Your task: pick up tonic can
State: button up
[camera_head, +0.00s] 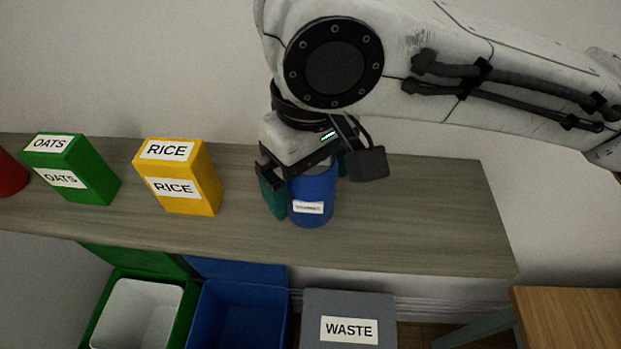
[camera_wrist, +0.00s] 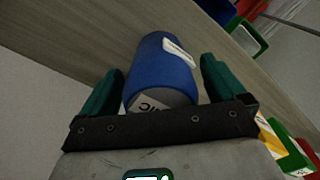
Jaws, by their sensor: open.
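The tonic can (camera_head: 314,197) is a blue cylinder with a grey top and a small white label. It stands upright on the wooden shelf (camera_head: 420,225). My gripper (camera_head: 300,190) points down over it, with one green finger at the can's left and the other mostly hidden behind it. In the wrist view the blue can (camera_wrist: 160,75) lies between the two green fingers of my gripper (camera_wrist: 160,85). A gap shows at the right finger; the left finger is close to the can, and I cannot tell if it touches.
A yellow RICE box (camera_head: 178,178) and a green OATS box (camera_head: 72,170) stand left on the shelf, with a red item (camera_head: 10,172) at the edge. Below are a green bin (camera_head: 95,325), a blue bin (camera_head: 240,310) and a grey WASTE bin (camera_head: 350,303). The shelf's right part is clear.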

jog(key=shift+f, duration=0.45)
jog(key=c, duration=1.1)
jog(key=shift+r, duration=0.1)
